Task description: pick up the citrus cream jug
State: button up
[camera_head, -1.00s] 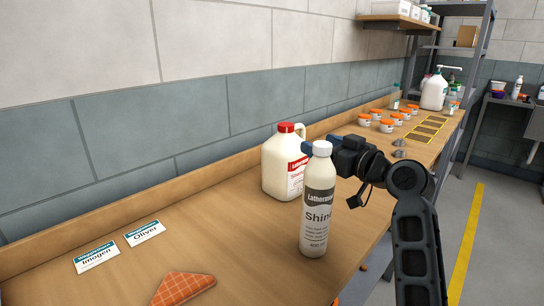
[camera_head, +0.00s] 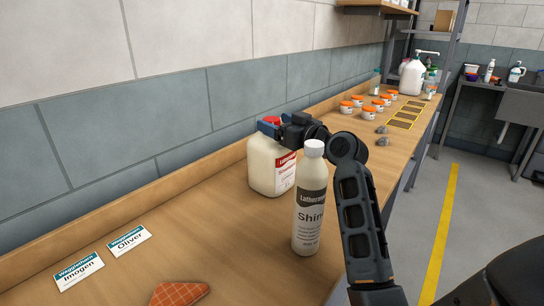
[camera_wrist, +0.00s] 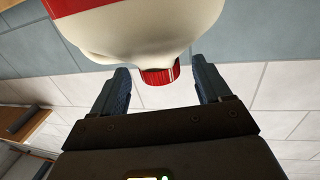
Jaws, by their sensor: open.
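A cream-coloured jug (camera_head: 268,168) with a red cap and a red-banded label stands upright on the wooden counter. My gripper (camera_head: 272,125) is at the jug's top with its blue fingers open. In the wrist view the jug (camera_wrist: 140,32) appears upside down, and its red cap (camera_wrist: 160,76) shows between the two spread fingers of my gripper (camera_wrist: 160,66). I cannot tell whether a finger touches it. The jug's handle is hidden behind my gripper in the head view.
Two name cards (camera_head: 128,241) and an orange cloth (camera_head: 179,293) lie at the near left. Several orange-lidded tubs (camera_head: 358,101) stand farther back. The wall runs behind the counter.

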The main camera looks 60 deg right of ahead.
jog(key=shift+c, duration=0.2)
grip_shut()
dwell(0.6)
